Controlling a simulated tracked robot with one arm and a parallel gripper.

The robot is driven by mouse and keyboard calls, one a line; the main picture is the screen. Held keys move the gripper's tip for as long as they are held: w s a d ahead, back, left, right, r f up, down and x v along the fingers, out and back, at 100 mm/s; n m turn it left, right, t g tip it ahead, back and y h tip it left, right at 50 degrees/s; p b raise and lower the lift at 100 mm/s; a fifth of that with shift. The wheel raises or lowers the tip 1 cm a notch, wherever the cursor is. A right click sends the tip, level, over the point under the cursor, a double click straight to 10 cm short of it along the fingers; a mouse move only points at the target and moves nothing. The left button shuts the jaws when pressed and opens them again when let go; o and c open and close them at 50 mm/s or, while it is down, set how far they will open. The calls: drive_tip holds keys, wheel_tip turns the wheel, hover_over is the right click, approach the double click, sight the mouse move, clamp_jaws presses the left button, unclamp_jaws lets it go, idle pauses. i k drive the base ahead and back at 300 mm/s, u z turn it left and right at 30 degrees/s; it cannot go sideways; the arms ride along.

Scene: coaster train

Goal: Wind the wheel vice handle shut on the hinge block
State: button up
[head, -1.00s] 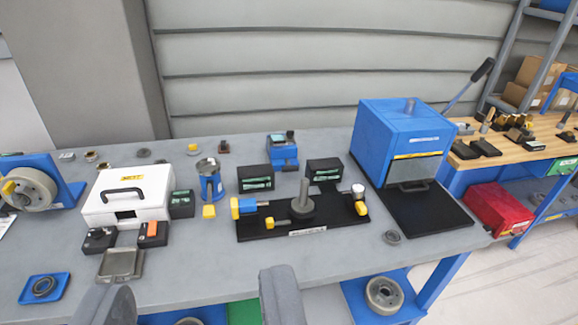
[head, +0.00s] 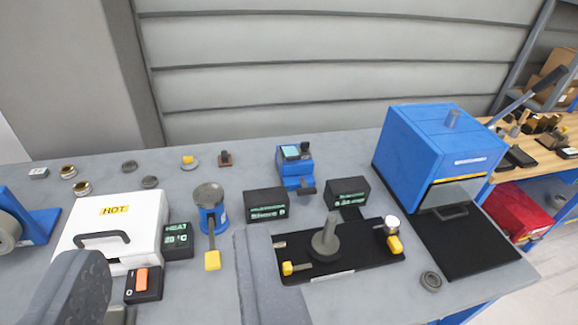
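My gripper (head: 165,262) is open and empty, its two grey fingers rising from the bottom edge in front of the bench. My right finger covers the plate's left end. A blue stand (head: 40,222) with a grey wheel (head: 6,232) is cut off at the left edge. I cannot tell for sure which is the wheel vice or the hinge block.
A white box marked HOT (head: 115,222) is behind my left finger. A blue cup-shaped device (head: 210,208) with a yellow handle stands beside it. Black display boxes (head: 265,204) stand behind the plate. A ring (head: 431,281) lies in front.

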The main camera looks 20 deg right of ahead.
sight(305, 190)
drive_tip(key=i, duration=0.95)
drive_tip(key=z, duration=0.1)
